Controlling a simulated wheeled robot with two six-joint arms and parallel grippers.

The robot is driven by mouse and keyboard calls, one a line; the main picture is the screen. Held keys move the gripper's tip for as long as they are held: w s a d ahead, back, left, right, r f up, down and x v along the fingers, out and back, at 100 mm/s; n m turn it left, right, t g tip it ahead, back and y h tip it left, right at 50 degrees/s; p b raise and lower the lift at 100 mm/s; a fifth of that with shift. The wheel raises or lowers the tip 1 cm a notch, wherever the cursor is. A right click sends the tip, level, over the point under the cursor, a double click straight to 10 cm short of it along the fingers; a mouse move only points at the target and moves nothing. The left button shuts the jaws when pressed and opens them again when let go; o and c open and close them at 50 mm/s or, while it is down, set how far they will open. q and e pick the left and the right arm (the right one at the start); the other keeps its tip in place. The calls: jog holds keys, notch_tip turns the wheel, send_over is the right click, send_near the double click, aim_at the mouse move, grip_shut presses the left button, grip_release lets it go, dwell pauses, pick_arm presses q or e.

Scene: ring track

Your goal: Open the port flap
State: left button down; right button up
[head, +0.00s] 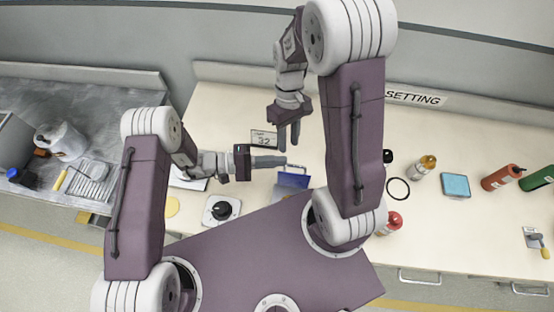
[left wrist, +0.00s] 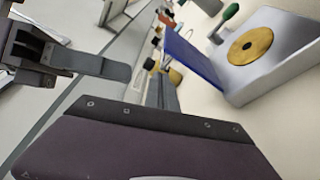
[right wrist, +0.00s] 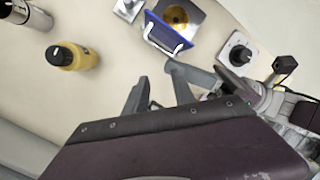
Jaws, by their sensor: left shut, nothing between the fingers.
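The port is a grey box with a brass disc (left wrist: 250,46) on its face. Its blue flap (left wrist: 188,58) stands swung out from that face, leaving the disc uncovered in the left wrist view. The flap also shows in the head view (head: 293,181) and in the right wrist view (right wrist: 160,33), where a pale bar handle (right wrist: 182,47) runs along its edge. My left gripper (head: 284,161) is shut and empty, its tips close to the handle; contact cannot be told. My right gripper (head: 289,140) is open and empty above the table, behind the port.
Table between is clear.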

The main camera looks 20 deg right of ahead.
aim_at(294, 175)
pick_arm(q)
jog(key=shift+s+a+r, duration=0.2)
jog(key=shift+s, duration=0.2)
pick_arm(e)
jog(key=shift+s+a+r+m+t+h, duration=0.2)
jog(key=shift+s+a+m+t, duration=0.1)
jog(key=shift+s+m+t, duration=0.4)
jog(key=shift+s+a+r+m+t+h, duration=0.15)
jog(key=shift+s+a+r+m+t, duration=0.1)
jog(key=shift+s+m+t, duration=0.4)
jog(key=shift+s+a+r+m+t+h, duration=0.15)
jog(key=shift+s+a+m+t, duration=0.25)
jog(key=shift+t, duration=0.45)
jog(key=shift+d, duration=0.1)
